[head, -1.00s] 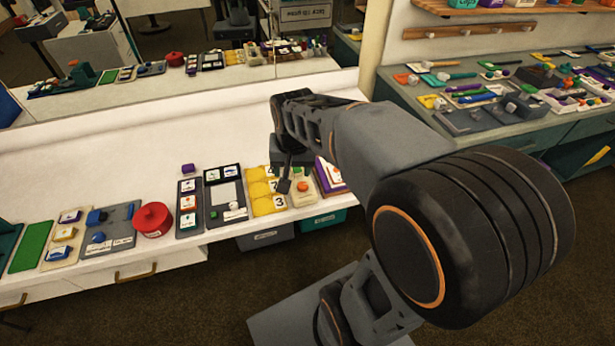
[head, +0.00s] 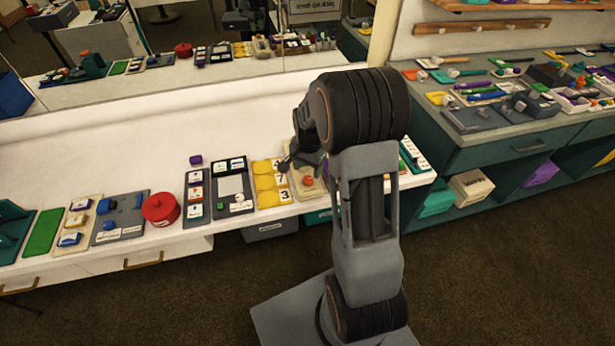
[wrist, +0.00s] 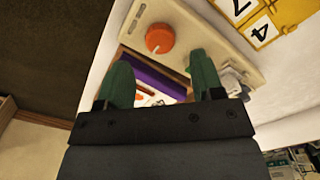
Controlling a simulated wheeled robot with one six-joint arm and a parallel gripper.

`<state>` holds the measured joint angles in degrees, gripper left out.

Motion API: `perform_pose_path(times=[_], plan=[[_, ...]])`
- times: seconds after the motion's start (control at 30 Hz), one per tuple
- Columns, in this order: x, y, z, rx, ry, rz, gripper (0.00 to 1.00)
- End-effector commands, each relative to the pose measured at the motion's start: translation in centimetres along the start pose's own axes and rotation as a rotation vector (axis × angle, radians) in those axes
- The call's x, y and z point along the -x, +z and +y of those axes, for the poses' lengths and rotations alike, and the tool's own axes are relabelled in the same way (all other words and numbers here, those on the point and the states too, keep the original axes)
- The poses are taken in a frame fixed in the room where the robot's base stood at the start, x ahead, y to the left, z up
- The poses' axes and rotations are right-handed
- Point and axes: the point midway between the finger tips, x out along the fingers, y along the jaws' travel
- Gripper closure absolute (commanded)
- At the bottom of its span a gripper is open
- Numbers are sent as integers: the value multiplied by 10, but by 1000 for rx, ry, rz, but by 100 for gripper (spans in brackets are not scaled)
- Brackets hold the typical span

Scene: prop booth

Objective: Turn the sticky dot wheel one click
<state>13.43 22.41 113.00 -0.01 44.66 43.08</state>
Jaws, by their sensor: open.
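An orange round knob (head: 307,181) sits on a cream base on the white counter. It also shows in the wrist view (wrist: 160,38), just beyond my fingertips. I cannot tell for sure that this knob is the sticky dot wheel; no other wheel is clearly seen. My gripper (wrist: 162,75) is open, with its two green fingers apart and nothing held between them. The fingertips are near the cream base (wrist: 196,35), and a purple-sided item (wrist: 155,78) shows between them. Whether they touch anything is unclear. In the head view my arm hides most of the gripper.
A yellow number board (head: 266,186) stands left of the knob, then a dark tray (head: 231,205) and a red round pot (head: 160,209). A mirror runs behind the counter. A green side counter (head: 480,135) with many props is at the right.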

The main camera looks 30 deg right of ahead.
Motion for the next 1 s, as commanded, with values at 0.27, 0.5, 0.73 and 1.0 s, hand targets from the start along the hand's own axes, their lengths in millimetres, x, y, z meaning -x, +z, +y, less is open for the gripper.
perform_pose_path(times=[0.27,0.5,0.73,1.0], plan=[[-36,0,0,1,1,-1,39],[-47,0,0,1,-1,1,39],[-48,0,0,1,-1,1,39],[-47,0,0,1,-1,1,61]])
